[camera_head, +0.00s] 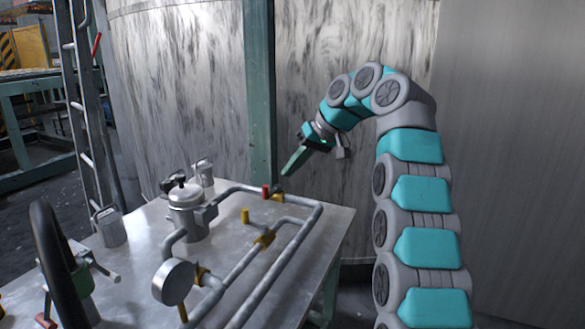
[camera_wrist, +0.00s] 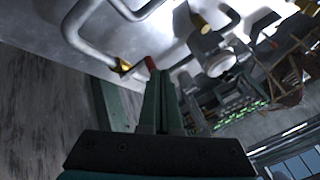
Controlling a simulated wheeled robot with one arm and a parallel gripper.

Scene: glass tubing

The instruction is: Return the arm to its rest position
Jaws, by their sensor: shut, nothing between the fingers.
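My gripper (camera_head: 291,163) is at the end of my teal and grey arm, above the far right part of the metal table (camera_head: 337,226). Its green fingers point down and to the left, shut with nothing between them. The fingers also show together in the wrist view (camera_wrist: 160,82). In the head view the fingertips appear just above a red-capped fitting (camera_head: 266,191) on the pipes. I cannot tell the exact gap, but no contact shows. My arm rises on the right and bends over toward the table.
Grey pipes (camera_head: 270,275) with yellow fittings, a round gauge (camera_head: 173,282) and a lidded canister (camera_head: 187,208) stand on the table. Metal mugs (camera_head: 110,227) stand on the left. A green post (camera_head: 260,90) and a large tank (camera_head: 190,75) rise behind. A ladder (camera_head: 85,110) stands at left.

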